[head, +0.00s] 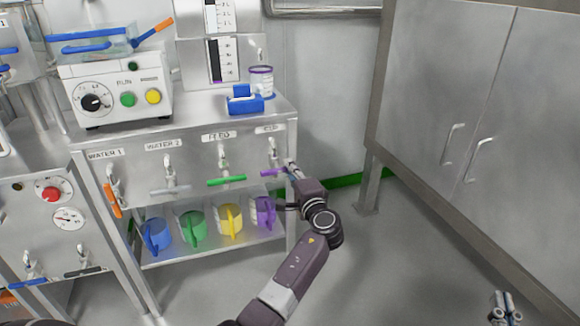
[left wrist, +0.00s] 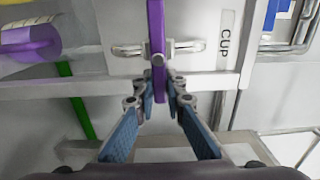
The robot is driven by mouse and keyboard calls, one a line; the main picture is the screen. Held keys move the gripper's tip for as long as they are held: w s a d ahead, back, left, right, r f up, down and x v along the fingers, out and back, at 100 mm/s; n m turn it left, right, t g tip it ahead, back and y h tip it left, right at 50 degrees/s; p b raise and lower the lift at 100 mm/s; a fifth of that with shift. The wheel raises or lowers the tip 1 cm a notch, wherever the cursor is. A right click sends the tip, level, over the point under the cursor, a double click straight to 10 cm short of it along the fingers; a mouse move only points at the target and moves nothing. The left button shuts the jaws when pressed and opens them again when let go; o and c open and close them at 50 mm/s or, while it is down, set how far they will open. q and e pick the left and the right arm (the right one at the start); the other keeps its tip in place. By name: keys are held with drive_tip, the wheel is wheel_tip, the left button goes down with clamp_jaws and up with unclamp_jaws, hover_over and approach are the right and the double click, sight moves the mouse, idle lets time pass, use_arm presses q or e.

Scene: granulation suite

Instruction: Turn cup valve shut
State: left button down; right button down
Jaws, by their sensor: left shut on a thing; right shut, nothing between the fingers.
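The cup valve is the rightmost tap on the bench front, under the CUP label (head: 270,129). Its purple lever (head: 270,173) lies crosswise to the tap in the head view. In the left wrist view the purple lever (left wrist: 156,30) runs down between the fingertips, in front of the metal tap (left wrist: 128,49). My left gripper (head: 292,171) is shut on the lever's right end; its fingers (left wrist: 160,92) close around it. My right gripper (head: 504,308) is shut and empty at the bottom right, over the floor.
Neighbouring valves have a green lever (head: 226,181), a grey lever (head: 171,190) and an orange lever (head: 113,200). Several coloured jugs stand on the shelf below, the purple jug (head: 264,212) nearest my left arm. Floor is clear before the steel cabinet (head: 480,120).

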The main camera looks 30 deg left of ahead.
idle(0.4)
use_arm(q)
drive_tip(key=c, duration=2)
unclamp_jaws()
drive_tip(key=shift+o, duration=0.2)
drive_tip(key=v, duration=1.2)
